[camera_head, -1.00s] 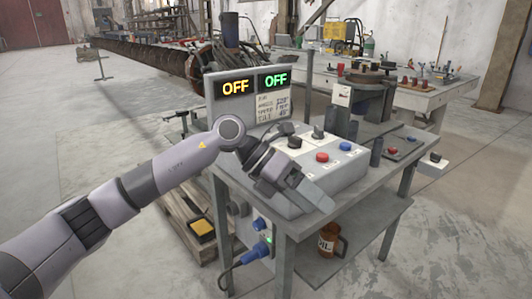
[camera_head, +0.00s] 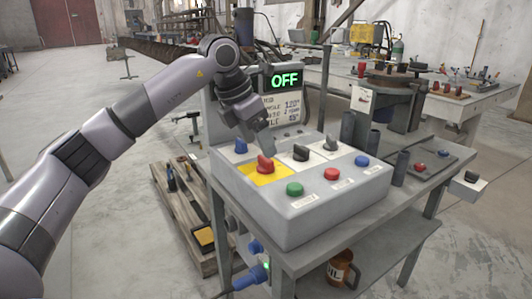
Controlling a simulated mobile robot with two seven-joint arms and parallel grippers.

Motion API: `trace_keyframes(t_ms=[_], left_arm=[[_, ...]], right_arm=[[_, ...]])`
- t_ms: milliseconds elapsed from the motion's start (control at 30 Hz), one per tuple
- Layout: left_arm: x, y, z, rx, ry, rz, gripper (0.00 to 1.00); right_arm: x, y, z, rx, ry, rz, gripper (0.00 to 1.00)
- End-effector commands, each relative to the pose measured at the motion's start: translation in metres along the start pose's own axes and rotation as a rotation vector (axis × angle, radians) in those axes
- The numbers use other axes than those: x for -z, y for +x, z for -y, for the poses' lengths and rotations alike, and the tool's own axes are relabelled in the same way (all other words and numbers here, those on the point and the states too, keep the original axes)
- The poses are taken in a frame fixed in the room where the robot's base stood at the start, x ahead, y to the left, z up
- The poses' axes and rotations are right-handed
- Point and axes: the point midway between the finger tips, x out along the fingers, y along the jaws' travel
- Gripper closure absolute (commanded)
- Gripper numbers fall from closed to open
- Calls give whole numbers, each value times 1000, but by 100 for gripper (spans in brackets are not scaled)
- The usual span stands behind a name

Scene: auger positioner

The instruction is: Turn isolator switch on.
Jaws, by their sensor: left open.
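A grey control box (camera_head: 310,216) stands on the metal table. On its top left is a red rotary knob on a yellow plate (camera_head: 266,174), which looks like the isolator switch. My left gripper (camera_head: 257,143) is just above and behind this red knob, pointing down. It is open and appears apart from the knob. The gripper hides part of the box's back edge and the left part of the display panel (camera_head: 286,105). The visible screen reads OFF in green. My right gripper is not in view.
A rusty-topped machine (camera_head: 392,95) stands behind right. A mug (camera_head: 340,268) sits on the lower shelf.

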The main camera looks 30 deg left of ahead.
Motion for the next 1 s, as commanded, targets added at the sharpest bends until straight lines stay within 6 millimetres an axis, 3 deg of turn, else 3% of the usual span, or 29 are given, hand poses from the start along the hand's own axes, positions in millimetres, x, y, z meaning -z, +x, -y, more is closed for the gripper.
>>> trace_keyframes(t_ms=[233,600,800,1000], left_arm=[[0,35,1,1,1,-1,23],[0,42,1,2,2,1,23],[0,42,1,2,2,1,80],[0,42,1,5,8,1,79]], right_arm=[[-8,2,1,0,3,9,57],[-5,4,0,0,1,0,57],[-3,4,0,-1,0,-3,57],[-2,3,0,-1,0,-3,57]])
